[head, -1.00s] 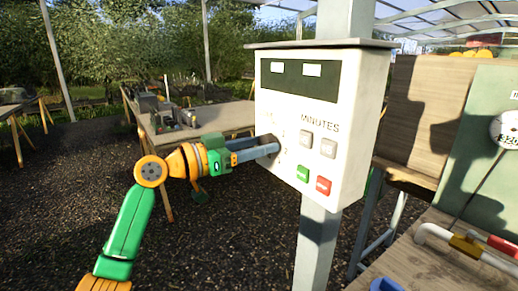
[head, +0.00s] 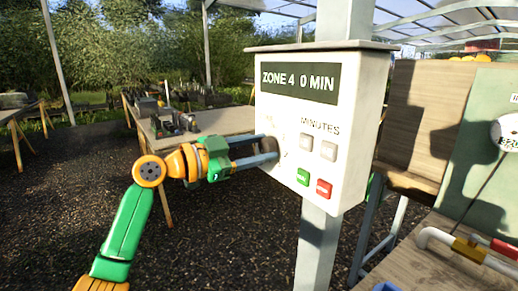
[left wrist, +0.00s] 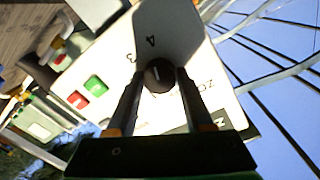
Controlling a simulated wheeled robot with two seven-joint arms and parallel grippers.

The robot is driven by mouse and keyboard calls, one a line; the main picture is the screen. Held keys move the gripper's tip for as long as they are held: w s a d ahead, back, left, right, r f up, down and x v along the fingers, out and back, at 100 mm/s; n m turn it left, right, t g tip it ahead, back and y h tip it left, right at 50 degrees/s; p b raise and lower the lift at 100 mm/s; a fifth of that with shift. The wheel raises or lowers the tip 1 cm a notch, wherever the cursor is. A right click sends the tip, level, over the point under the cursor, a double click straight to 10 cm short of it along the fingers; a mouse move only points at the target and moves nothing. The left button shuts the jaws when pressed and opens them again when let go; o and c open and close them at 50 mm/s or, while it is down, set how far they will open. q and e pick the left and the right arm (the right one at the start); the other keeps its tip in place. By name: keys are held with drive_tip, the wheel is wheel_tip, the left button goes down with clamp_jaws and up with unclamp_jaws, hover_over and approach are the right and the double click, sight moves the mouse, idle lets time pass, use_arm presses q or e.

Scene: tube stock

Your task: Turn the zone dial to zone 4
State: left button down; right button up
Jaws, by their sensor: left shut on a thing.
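The control box (head: 318,125) is white and mounted on a post. Its dark display (head: 297,84) reads "ZONE 4 0 MIN". The zone dial (head: 270,146) is a dark round knob at the left of the box face, partly hidden by my fingers in the head view. My left gripper (head: 262,151) is shut on the dial, one finger on each side. In the left wrist view, the dial (left wrist: 158,75) sits between the fingertips with a pale mark on its face, and the numbers 3 and 4 show on the panel nearby.
Two grey buttons (head: 317,147) sit under "MINUTES", with a green button (head: 303,177) and a red button (head: 323,188) below. A wooden bench (head: 440,262) with a white pipe and a yellow valve stands at right. A table (head: 205,118) stands behind the arm.

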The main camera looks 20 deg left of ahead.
idle(0.3)
use_arm(q)
drive_tip(key=shift+c, duration=1.4)
unclamp_jaws()
drive_tip(key=shift+s+a+f, duration=0.1)
drive_tip(key=shift+s+a, duration=0.2)
drive_tip(key=b+v, duration=0.2)
drive_tip(key=v, duration=0.4)
drive_tip(key=shift+b, duration=0.3)
drive_tip(key=shift+s, duration=0.1)
drive_tip(key=shift+a, duration=0.1)
